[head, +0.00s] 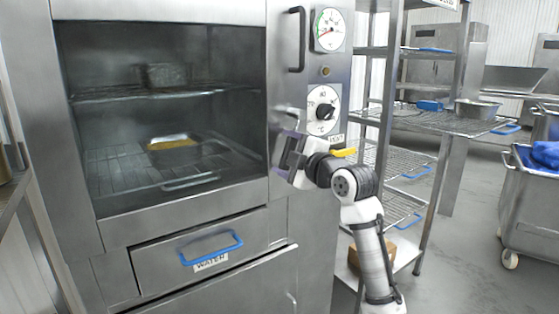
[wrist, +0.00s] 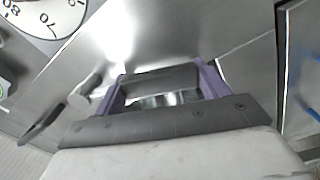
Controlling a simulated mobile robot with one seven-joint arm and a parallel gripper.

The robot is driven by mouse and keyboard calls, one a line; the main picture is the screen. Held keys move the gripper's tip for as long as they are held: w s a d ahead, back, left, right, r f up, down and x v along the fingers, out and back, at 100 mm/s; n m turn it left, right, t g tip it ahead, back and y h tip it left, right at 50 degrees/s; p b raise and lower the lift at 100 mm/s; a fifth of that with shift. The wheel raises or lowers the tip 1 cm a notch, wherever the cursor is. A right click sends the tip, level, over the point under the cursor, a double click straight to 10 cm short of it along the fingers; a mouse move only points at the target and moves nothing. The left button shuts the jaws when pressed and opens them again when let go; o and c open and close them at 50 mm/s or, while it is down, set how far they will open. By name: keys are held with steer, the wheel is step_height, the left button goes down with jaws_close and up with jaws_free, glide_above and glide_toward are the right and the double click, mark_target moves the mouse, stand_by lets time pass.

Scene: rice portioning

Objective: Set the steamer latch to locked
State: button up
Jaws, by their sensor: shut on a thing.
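The steamer (head: 300,215) stands at left and centre in the head view, its windowed door flush with the frame. My gripper (head: 279,150) is at the door's right edge, below the control dial. In the wrist view its two purple fingers (wrist: 158,90) stand on either side of a dark grey bar (wrist: 160,80), which looks like the steamer latch's handle. My gripper hides most of the latch in the head view, so I cannot tell its setting.
A dial (head: 322,108) and a gauge (head: 330,29) sit above my gripper; a yellow lever (head: 344,152) is close beside my wrist. The door handle (head: 298,40) is higher up. A blue-handled water drawer (head: 211,247) is below. A wire rack (head: 440,122) stands at right.

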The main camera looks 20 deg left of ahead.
steer(key=shift+w+d+f+n+b, duration=0.2)
steer(key=shift+w+d+n+b, duration=0.4)
steer(key=shift+n, duration=0.45)
steer(key=shift+w+d+f+n+b, duration=0.25)
steer(key=shift+w+d+n, duration=0.2)
steer(key=shift+w+n, duration=0.45)
steer(key=shift+s+r, duration=0.1)
steer(key=shift+s, duration=0.05)
steer(key=o, duration=1.4)
steer(key=shift+c, duration=0.2)
steer(key=b+v, duration=0.1)
steer(key=v, duration=1.3)
